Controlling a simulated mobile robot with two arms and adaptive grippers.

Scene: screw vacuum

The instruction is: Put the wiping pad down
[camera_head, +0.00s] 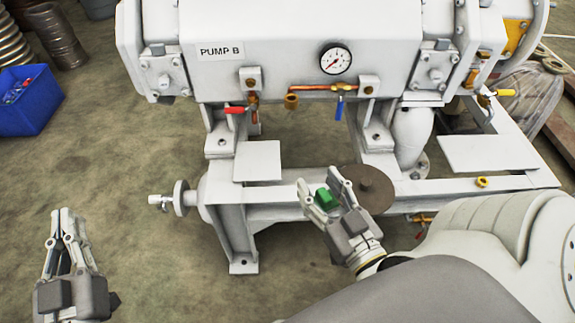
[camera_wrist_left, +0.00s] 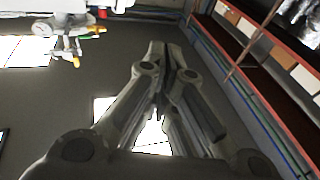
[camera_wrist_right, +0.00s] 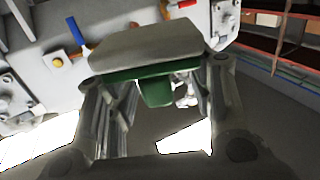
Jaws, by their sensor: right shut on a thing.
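The wiping pad (camera_wrist_right: 147,48) is in the right wrist view, a grey-beige slab with a green backing and a green grip below it. In the head view only a small green part of the pad (camera_head: 327,199) shows, between the fingers of my right gripper (camera_head: 320,184). That gripper is shut on the pad, in front of the pump's lower frame beam. I cannot tell whether the pad touches anything below. My left gripper (camera_head: 63,212) is empty, with its fingertips together, over bare floor at the lower left. It also shows shut in the left wrist view (camera_wrist_left: 160,50).
A brown round disc (camera_head: 371,190) lies on the frame beside my right gripper. Flat pale plates (camera_head: 258,161) and (camera_head: 487,152) sit on the frame. The pump (camera_head: 270,35) has a gauge and small valves. A blue bin (camera_head: 28,100) stands at the left. Floor at lower left is clear.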

